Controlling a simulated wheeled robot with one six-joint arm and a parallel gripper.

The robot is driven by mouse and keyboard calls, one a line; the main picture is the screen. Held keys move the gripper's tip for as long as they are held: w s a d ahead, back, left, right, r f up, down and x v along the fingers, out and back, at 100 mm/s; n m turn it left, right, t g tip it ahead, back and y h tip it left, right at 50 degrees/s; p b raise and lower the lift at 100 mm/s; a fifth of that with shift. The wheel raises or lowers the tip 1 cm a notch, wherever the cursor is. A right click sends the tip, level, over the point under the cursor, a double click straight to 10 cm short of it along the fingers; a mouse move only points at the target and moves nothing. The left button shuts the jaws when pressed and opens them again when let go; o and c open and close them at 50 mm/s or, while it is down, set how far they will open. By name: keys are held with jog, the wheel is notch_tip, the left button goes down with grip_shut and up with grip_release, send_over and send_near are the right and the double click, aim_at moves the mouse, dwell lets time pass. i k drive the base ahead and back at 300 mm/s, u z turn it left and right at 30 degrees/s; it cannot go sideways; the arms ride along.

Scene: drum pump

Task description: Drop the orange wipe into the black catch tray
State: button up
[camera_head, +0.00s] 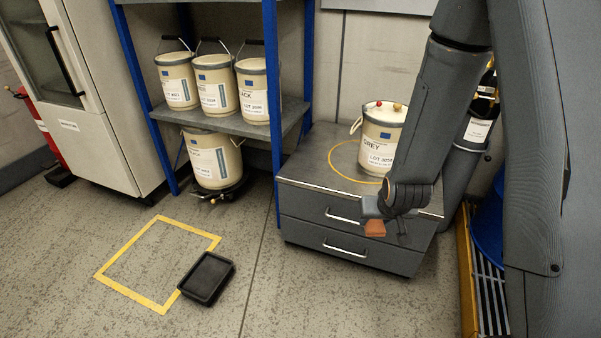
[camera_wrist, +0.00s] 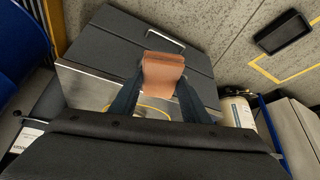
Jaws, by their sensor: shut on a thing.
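The orange wipe (camera_head: 375,228) hangs from my gripper (camera_head: 384,215) in front of the grey drawer cabinet, at about the height of its top. In the wrist view the wipe (camera_wrist: 162,72) sits between the two dark fingers of my gripper (camera_wrist: 160,88), which is shut on it. The black catch tray (camera_head: 206,278) lies on the floor, left of and in front of the cabinet, and looks empty. It also shows at the upper right of the wrist view (camera_wrist: 283,32). My gripper is well to the right of the tray and above it.
A yellow floor outline (camera_head: 127,259) lies beside the tray. The drawer cabinet (camera_head: 300,222) carries a GREY drum (camera_head: 381,140). A blue-post shelf (camera_head: 240,123) holds several pails. Open floor lies between tray and cabinet. A red extinguisher (camera_head: 40,130) stands far left.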

aim_at(212, 275)
jog(key=u, duration=1.4)
jog(key=k, duration=1.2)
jog(key=z, duration=1)
jog(key=i, duration=1.25)
jog(key=u, duration=0.8)
jog(key=i, duration=0.5)
jog(key=u, duration=0.55)
